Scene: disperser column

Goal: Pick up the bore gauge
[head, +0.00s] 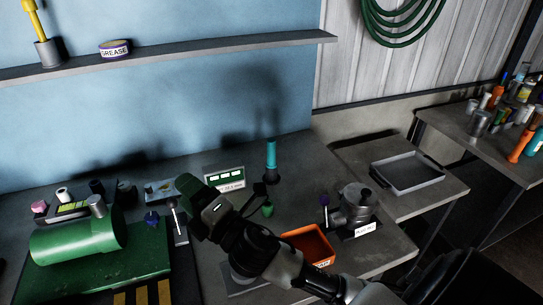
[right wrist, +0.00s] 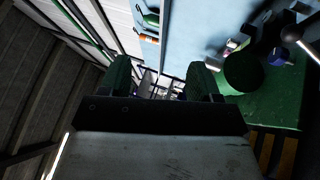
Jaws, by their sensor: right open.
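I cannot say for certain which item is the bore gauge. A slim tool with a teal grip (head: 271,154) stands upright in a dark base at the back of the bench, behind my right arm; its lower part is dark. A thin metal rod with a pale round top (head: 174,207) stands on a small plate to the left of my right gripper. My right gripper (head: 190,190) is above the middle of the bench, apart from the teal-gripped tool. In the right wrist view its two fingers (right wrist: 161,82) are spread with nothing between them. My left gripper is out of view.
An orange bin (head: 309,246) and a grey metal housing (head: 354,205) stand right of my arm. A grey tray (head: 407,174) is on the side table. A shelf (head: 200,49) runs above the bench.

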